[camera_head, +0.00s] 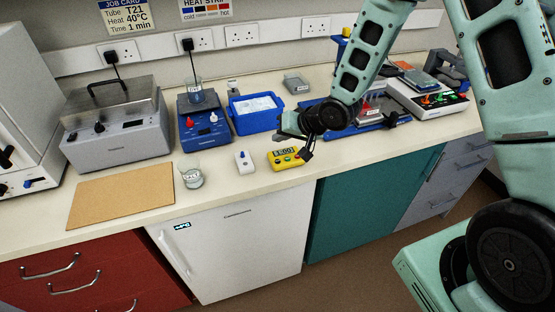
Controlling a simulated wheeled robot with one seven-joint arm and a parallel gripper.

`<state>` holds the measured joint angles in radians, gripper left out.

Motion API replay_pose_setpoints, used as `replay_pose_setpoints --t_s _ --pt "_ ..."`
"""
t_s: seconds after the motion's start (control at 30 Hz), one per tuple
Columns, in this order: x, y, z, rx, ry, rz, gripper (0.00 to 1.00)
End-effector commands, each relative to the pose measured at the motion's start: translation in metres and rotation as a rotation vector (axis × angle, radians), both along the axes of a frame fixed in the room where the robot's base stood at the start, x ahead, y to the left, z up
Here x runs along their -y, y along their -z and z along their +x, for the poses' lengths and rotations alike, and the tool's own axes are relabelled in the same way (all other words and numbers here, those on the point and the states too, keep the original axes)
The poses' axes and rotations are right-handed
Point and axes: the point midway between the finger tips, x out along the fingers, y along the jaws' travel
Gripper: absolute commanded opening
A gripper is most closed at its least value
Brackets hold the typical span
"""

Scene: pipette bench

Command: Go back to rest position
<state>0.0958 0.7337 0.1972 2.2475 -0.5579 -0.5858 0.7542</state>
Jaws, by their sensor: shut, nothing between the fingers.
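My mint-green arm reaches in from the upper right, over the bench. My gripper (307,155) is small and dark in this view, points down, and is shut and empty. It shows at the right end of a yellow timer (285,158) with a dark display. I cannot tell whether the fingertips touch the timer or hang in front of it or above it. My wrist hides part of the bench behind it.
Behind are a blue ice tray (233,115), a blue hotplate (190,131) and a grey water bath (118,142). A brown board (122,195) lies left. Colourful equipment crowds the right.

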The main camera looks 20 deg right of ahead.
Motion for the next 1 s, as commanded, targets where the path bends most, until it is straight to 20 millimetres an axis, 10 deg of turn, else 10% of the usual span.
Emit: replay_pose_setpoints --t_s 0.57,0.77,1.0 --pt "-0.014 -0.012 -0.012 -0.013 -0.046 -0.07 0.0" --pt "-0.052 -0.049 -0.079 -0.096 -0.226 -0.309 0.0" --pt "-0.076 -0.087 -0.209 -0.25 -0.522 -0.545 0.0"
